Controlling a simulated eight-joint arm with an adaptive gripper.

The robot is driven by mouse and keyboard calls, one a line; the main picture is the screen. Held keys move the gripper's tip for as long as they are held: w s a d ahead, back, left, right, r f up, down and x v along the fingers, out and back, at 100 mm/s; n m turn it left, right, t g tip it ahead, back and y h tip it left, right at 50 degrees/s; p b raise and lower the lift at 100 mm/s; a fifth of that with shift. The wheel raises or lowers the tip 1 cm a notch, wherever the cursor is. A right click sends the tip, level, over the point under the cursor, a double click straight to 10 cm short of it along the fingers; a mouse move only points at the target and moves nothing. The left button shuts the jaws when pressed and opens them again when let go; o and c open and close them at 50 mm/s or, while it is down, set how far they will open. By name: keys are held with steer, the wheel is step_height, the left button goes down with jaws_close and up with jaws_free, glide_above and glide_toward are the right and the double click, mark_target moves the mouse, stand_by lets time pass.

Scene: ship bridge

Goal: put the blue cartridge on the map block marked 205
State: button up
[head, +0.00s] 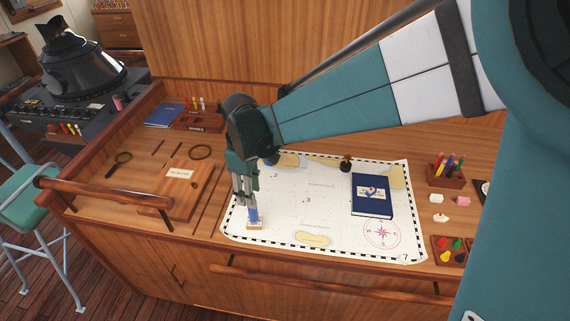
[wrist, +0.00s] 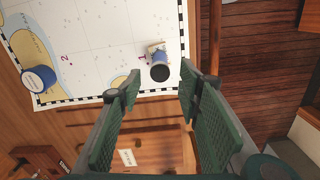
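I cannot read a number on the block. My gripper (head: 247,202) points down just above the cartridge. In the wrist view my gripper (wrist: 158,92) has its fingers wide apart with nothing clasped; the cartridge is beyond the fingertips.
The map (head: 285,210) also bears a dark blue book (head: 371,195) and a small dark object (head: 345,165). A blue cylinder with a white top (wrist: 39,79) stands at the map's edge. A pen holder (head: 446,176) is at right. A wooden rail (head: 330,283) runs in front.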

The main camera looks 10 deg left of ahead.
steer(key=s+d+r+m+t, duration=0.1)
steer(key=d+r+m, duration=0.25)
steer(key=d, duration=0.45)
steer(key=d+r+m+t+y, duration=0.15)
steer(key=d+r, duration=0.25)
steer(key=d, duration=0.4)
steer(key=s+d+r+m+t, duration=0.1)
steer(key=d+r+m, duration=0.25)
steer(key=d, duration=0.45)
steer(key=s+d+r+m+t, duration=0.1)
steer(key=s+d+m, duration=0.3)
steer(key=d, duration=0.5)
steer(key=s+d+r+m+t+h, duration=0.1)
steer(key=s+d+m+t, duration=0.1)
steer(key=s+d, duration=0.5)
steer(key=d+m, duration=0.1)
steer(key=d, duration=0.1)
steer(key=shift+s+d+r+m+t, duration=0.15)
steer(key=shift+s+d+m+t, duration=0.2)
steer(key=shift+d, duration=0.05)
